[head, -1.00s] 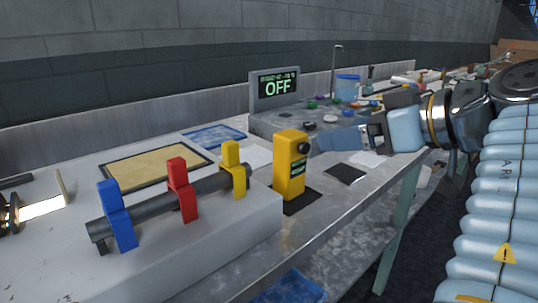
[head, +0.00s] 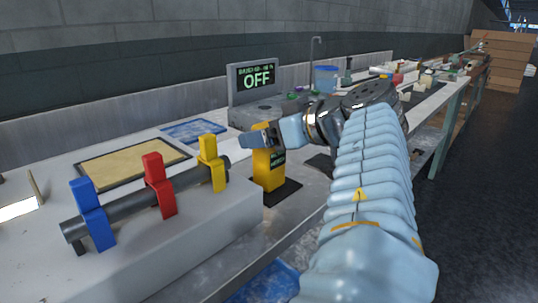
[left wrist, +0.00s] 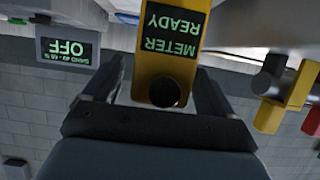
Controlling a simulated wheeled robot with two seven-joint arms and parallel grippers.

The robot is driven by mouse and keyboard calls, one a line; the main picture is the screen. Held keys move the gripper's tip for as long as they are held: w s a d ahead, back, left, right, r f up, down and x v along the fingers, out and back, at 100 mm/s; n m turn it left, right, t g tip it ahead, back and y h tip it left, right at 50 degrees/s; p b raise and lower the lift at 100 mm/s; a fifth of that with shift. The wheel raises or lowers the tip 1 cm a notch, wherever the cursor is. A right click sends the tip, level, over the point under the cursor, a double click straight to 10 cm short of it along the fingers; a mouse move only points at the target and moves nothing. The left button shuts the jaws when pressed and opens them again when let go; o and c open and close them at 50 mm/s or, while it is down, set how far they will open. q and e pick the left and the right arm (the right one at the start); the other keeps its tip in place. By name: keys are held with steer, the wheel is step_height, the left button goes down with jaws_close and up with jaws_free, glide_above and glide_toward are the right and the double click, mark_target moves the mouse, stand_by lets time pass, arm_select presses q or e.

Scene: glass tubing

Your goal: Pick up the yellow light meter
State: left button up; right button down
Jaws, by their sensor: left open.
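The yellow light meter (head: 270,178) stands upright on a dark pad (head: 284,191) on the bench. In the left wrist view the meter (left wrist: 165,72) appears upside down, with a green "METER READY" display and a black round knob. My left gripper (head: 259,138) is at the upper part of the meter and hides some of it in the head view. In the left wrist view its open fingers (left wrist: 158,82) lie on either side of the meter's knob end; whether either touches it I cannot tell. My right gripper is not in view.
A dark tube (head: 134,205) in blue, red and yellow clamps lies on a raised white block left of the meter. A display reading OFF (head: 257,78) stands behind. A tan framed mat (head: 132,163) and blue grid (head: 195,132) lie at the back left.

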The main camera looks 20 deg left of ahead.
arm_select(q)
steer(key=c, duration=1.1)
steer(key=shift+c, duration=0.2)
